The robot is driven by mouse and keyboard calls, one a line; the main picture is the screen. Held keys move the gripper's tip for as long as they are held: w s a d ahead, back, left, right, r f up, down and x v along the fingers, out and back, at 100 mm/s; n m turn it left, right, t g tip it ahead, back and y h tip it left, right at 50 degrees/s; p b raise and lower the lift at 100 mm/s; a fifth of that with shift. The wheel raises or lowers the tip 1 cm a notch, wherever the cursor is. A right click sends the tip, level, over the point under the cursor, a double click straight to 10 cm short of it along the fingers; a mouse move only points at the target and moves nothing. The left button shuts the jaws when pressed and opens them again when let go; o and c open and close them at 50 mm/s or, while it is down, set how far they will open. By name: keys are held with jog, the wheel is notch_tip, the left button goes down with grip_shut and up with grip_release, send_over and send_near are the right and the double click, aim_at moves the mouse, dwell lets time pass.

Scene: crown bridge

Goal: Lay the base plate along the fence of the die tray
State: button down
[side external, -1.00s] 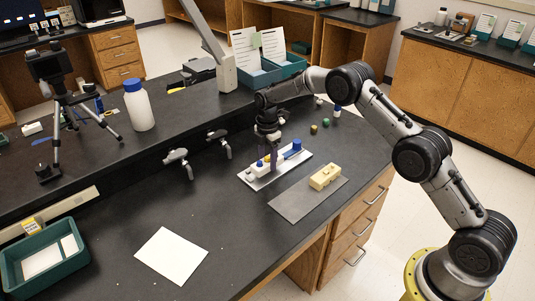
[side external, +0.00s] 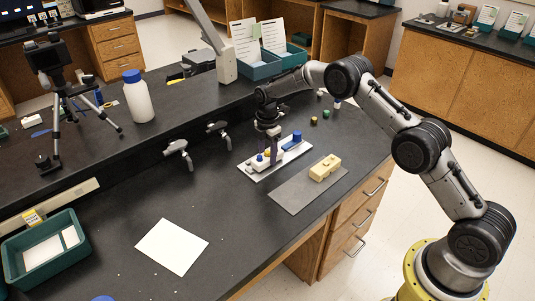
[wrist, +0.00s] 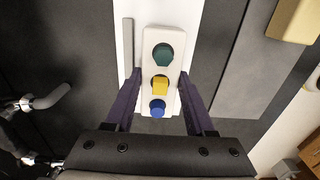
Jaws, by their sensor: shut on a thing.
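The base plate (wrist: 149,104) is a white bar with a teal hexagonal piece (wrist: 163,55), a yellow square piece (wrist: 160,86) and a blue round piece (wrist: 157,108) along its top. My gripper (wrist: 160,73) is shut across its long sides with purple fingers. The die tray (side external: 249,174) is a flat white tray on the bench; it also shows beneath the plate in the wrist view (wrist: 124,15). Its grey fence (wrist: 128,46) runs left of the plate, roughly parallel, with a narrow gap. I cannot tell whether the plate touches the tray floor. My gripper (side external: 269,147) partly hides the plate in the side view.
A grey mat (side external: 293,196) with a cream block (side external: 325,167) lies right of the tray. Taps (side external: 178,151) are to the left. A white sheet (side external: 172,247) and a green bin (side external: 78,258) are at front left.

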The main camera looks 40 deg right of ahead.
jog(key=shift+f, duration=0.25)
jog(key=shift+c, duration=0.9)
grip_release()
jog(key=shift+w, duration=0.1)
